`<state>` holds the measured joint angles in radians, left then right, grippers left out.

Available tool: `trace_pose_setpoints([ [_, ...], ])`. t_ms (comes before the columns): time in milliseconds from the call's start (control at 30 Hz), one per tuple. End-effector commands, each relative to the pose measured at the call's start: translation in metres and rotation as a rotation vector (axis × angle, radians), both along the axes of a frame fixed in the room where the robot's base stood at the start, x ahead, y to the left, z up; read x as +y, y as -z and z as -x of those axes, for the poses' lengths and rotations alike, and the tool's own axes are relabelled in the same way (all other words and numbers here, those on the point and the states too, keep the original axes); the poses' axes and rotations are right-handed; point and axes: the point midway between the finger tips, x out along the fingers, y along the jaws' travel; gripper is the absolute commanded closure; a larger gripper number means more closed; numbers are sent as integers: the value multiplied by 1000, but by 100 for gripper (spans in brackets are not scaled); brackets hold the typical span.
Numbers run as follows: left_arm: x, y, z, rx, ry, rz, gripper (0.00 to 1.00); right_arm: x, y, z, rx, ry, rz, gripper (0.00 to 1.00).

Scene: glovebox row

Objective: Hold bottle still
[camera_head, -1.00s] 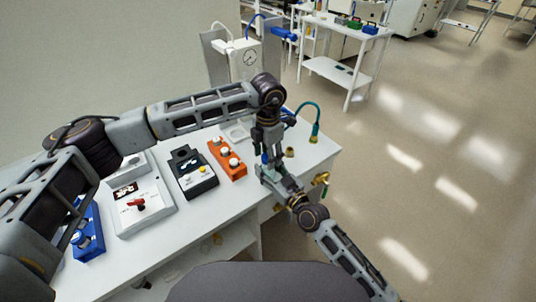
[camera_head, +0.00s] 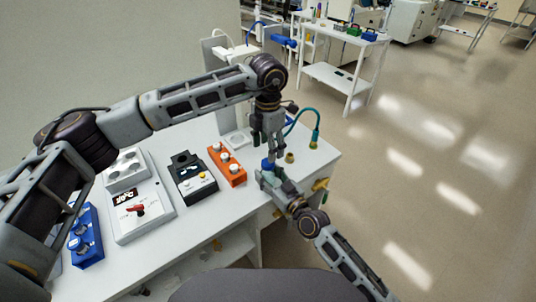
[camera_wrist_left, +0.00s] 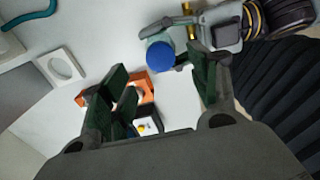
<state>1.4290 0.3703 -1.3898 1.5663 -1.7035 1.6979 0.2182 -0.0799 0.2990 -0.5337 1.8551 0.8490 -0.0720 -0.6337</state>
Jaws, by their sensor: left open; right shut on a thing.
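The bottle shows mainly as a round blue cap (camera_head: 267,164) near the right end of the white bench; its body is mostly hidden. The cap also shows from above in the left wrist view (camera_wrist_left: 160,54). My right gripper (camera_head: 268,180) is shut on the bottle from the front right. My left gripper (camera_head: 272,154) points down just above the cap and is open. In the left wrist view its two dark green finger pads (camera_wrist_left: 165,88) stand apart, with the cap beyond them and nothing between them.
An orange block with white knobs (camera_head: 227,165), a black device (camera_head: 192,176), a white box with a red switch (camera_head: 138,208) and a blue device (camera_head: 86,238) stand left on the bench (camera_head: 230,215). A teal hose (camera_head: 314,125) arches behind the grippers.

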Motion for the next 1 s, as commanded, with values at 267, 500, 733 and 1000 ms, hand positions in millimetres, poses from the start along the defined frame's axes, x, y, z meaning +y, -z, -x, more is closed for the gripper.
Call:
trace_pose_setpoints([
  [267,0,-39,-1,-2,-1,-1,39,0,0,0,0,0,0,100],
  [500,0,-55,0,1,-1,-1,39,0,0,0,0,0,0,100],
  [733,0,-56,0,1,-1,-1,39,0,0,0,0,0,0,100],
  [1000,0,-56,0,1,0,-1,39,0,0,0,0,0,0,31],
])
